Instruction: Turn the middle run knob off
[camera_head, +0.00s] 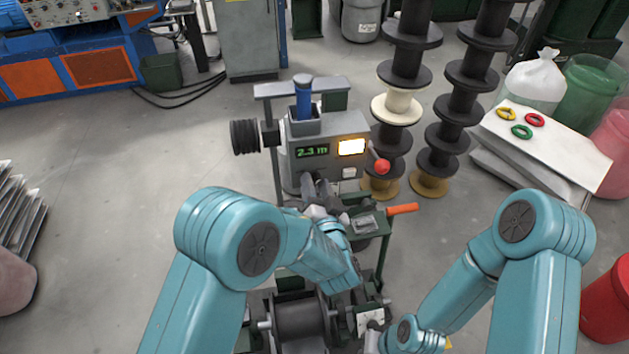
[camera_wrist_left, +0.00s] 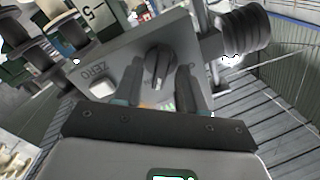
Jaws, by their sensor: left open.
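The run knob (camera_wrist_left: 158,65) is a dark, ridged rotary knob on the grey face of a counter box, seen in the left wrist view. My left gripper (camera_wrist_left: 157,88) is open, with one dark finger on each side of the knob. Whether the fingers touch it is not clear. In the head view my left gripper (camera_head: 316,186) is at the lower front of the grey counter box (camera_head: 300,172) and hides the knob. My right arm (camera_head: 450,298) reaches down to the bottom edge, and its fingers cannot be made out.
The box has a green display (camera_head: 312,151) reading 2.3 m, a lit yellow panel (camera_head: 351,147), a white button (camera_head: 349,172) and a red-balled lever (camera_head: 382,166). An orange handle (camera_head: 403,209) sticks out to the right. Stacked spools (camera_head: 398,108) stand behind.

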